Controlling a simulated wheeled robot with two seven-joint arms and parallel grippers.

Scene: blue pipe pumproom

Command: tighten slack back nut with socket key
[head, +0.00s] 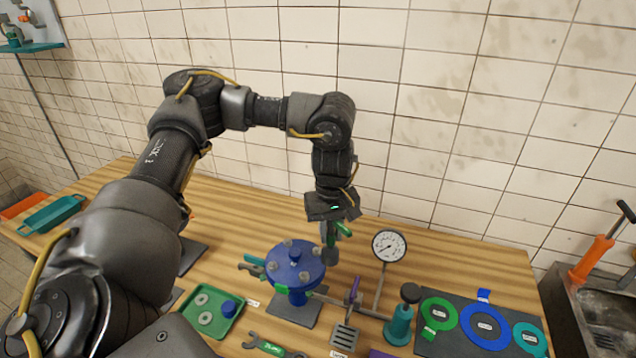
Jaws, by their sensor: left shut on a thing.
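A blue round flange (296,264) stands on a grey base plate on the bench, with several grey nuts around its top. The back nut (288,243) shows at its far edge; I cannot tell by eye whether it is slack. My left gripper (335,222) points down from above, behind and right of the flange. It is shut on the socket key (330,256), which has a green handle and a grey lower end. The key's lower end appears beside the flange's right rim; I cannot tell whether they touch. My right gripper is not in view.
A pressure gauge (389,246) on a stem stands right of the flange. A teal bottle-like item (400,322) and a dark mat (436,345) with coloured rings lie further right. A green tray (212,312) and a green-marked spanner (269,347) are in front. A tiled wall rises behind.

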